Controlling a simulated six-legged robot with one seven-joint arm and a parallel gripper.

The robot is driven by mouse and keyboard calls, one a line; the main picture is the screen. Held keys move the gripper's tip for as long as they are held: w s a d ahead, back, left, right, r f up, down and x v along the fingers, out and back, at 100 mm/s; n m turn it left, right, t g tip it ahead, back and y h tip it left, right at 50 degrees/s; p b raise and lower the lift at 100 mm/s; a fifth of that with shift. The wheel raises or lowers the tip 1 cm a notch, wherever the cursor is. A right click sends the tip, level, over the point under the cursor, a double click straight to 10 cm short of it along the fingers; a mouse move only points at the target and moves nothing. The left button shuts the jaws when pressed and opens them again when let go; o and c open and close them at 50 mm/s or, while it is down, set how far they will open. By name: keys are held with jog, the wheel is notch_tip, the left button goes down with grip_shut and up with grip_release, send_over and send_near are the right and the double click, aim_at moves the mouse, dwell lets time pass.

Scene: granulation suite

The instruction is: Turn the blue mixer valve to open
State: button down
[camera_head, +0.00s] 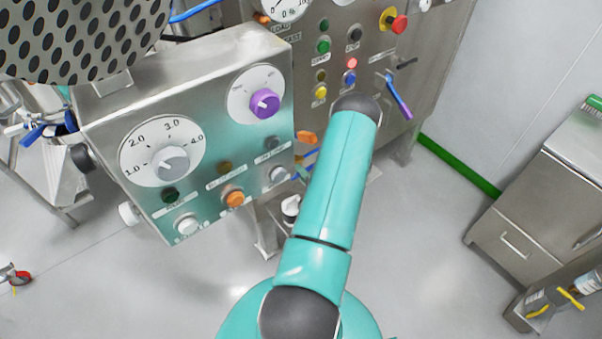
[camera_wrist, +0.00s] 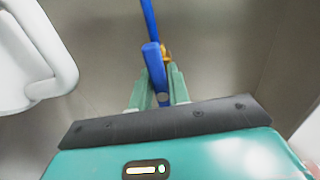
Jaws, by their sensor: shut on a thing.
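The blue mixer valve shows in the wrist view as a blue handle (camera_wrist: 155,62), with a small brass-coloured part beside it. My gripper (camera_wrist: 160,84) has one pale green finger on each side of this handle and is shut on it. A thinner blue length (camera_wrist: 149,20) runs on upward behind the handle. In the head view my teal arm reaches across the middle and covers most of this area. Only small bits of blue show at its left edge, so the valve's angle there cannot be told.
A steel control box with a purple knob (camera_head: 264,103) and a grey dial (camera_head: 171,161) stands left of my arm. Behind is a panel with buttons and a blue-purple lever (camera_head: 399,97). A steel cabinet (camera_head: 543,190) stands at right. A white rounded part (camera_wrist: 36,55) is close by in the wrist view.

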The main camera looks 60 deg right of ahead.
jog(key=c, duration=1.3)
grip_release()
jog(key=shift+c, duration=0.2)
jog(key=v, duration=1.3)
jog(key=shift+s, duration=0.35)
jog(key=shift+s+a, duration=0.1)
jog(key=shift+a, duration=0.1)
